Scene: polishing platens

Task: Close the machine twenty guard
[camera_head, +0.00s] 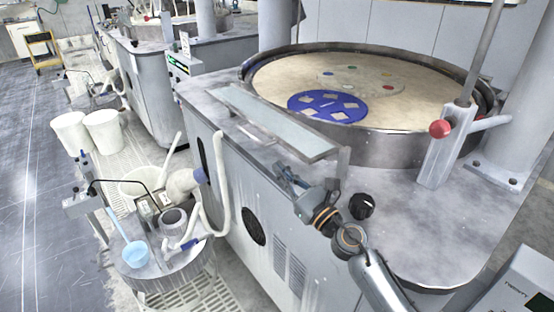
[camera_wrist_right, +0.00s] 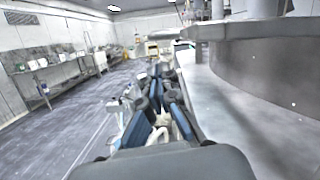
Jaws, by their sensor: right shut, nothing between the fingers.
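The guard (camera_head: 275,122) appears as a long flat grey-green panel on the front edge of the near polishing machine (camera_head: 420,215), in front of its round platen basin (camera_head: 395,148). I cannot read a machine number. My right gripper (camera_head: 281,172) is shut and empty, just below the near right end of the guard, by the machine's front edge. I cannot tell whether it touches the panel. In the right wrist view the fingers (camera_wrist_right: 162,82) point along the machine's side, with a grey panel edge (camera_wrist_right: 240,30) at upper right. My left gripper is not in view.
A blue carrier (camera_head: 310,108) with pale pieces lies on the platen. A black knob (camera_head: 362,206) and a red-balled lever (camera_head: 440,129) are on the machine top. Slurry pots and hoses (camera_head: 165,235) stand at left. The floor (camera_head: 40,190) farther left is clear.

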